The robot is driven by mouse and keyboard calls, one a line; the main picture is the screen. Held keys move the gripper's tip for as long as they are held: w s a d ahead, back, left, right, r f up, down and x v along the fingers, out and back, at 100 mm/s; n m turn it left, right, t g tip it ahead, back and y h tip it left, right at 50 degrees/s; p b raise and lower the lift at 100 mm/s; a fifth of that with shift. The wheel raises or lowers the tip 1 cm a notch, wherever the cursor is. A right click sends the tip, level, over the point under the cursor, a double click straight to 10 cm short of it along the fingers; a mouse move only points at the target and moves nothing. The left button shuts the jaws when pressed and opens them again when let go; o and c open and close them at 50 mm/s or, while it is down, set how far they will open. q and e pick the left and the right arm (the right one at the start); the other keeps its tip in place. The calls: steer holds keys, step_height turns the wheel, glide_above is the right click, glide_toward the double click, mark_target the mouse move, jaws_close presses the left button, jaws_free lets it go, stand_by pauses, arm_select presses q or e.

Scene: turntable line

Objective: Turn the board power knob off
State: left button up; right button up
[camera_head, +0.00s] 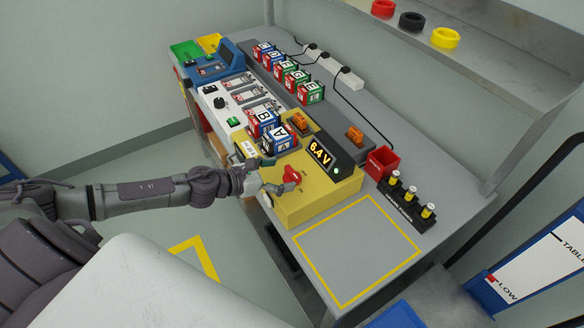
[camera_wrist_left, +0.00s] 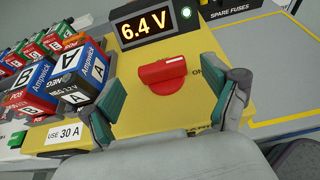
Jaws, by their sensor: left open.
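The red board power knob (camera_head: 291,175) is on the top of the yellow board (camera_head: 318,190) in the head view. In the left wrist view the red knob (camera_wrist_left: 163,74) lies between and beyond the open fingers. Its bar lies roughly sideways, and partly hidden "ON" lettering shows to its right. My left gripper (camera_head: 272,175) is open beside the knob, with no visible contact; its fingers also frame the left wrist view (camera_wrist_left: 170,100). The display (camera_head: 322,156) reads 6.4 V and a green light (camera_wrist_left: 186,13) is lit beside it. My right gripper is not in view.
Battery blocks marked A (camera_head: 279,138) and B (camera_head: 263,122) stand close left of the knob. A red bin (camera_head: 382,163) and a spare fuse rack (camera_head: 408,203) are at the right. The yellow-outlined area (camera_head: 357,250) on the table is empty.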

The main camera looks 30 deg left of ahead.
mark_target(290, 173)
arm_select(q)
steer(key=p+x, duration=0.1)
steer(key=x, duration=0.2)
steer(key=shift+w+d, duration=0.1)
steer(key=shift+w, duration=0.05)
steer(key=shift+w+d+f, duration=0.2)
steer(key=shift+w, duration=0.05)
